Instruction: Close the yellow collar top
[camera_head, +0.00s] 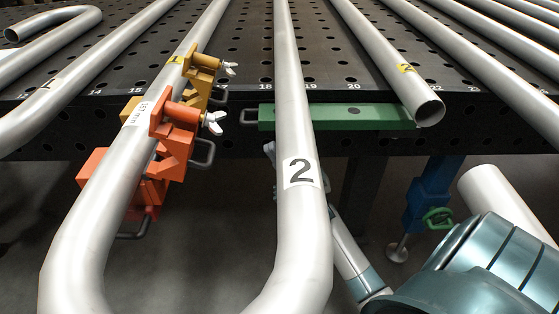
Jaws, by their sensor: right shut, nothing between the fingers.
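The yellow collar (199,88) sits on the left leg of the U-shaped steel pipe, close to the table's front edge. Its top part (204,62) stands up at the pipe's right side, with a white wing nut (229,69) pointing right. The pipe's upper surface shows bare beside it. My right arm comes in from the lower right and passes behind the pipe's right leg, marked 2. My right gripper (269,151) shows only in part at the left of that leg, shut and empty, below and right of the yellow collar and apart from it. My left gripper is out of view.
An orange collar (174,146) with its own wing nut (213,122) sits nearer on the same pipe leg. A green bar (345,117) lies along the perforated black table's edge (60,124). A blue clamp (432,193) hangs at the right. Several pipes run across the table.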

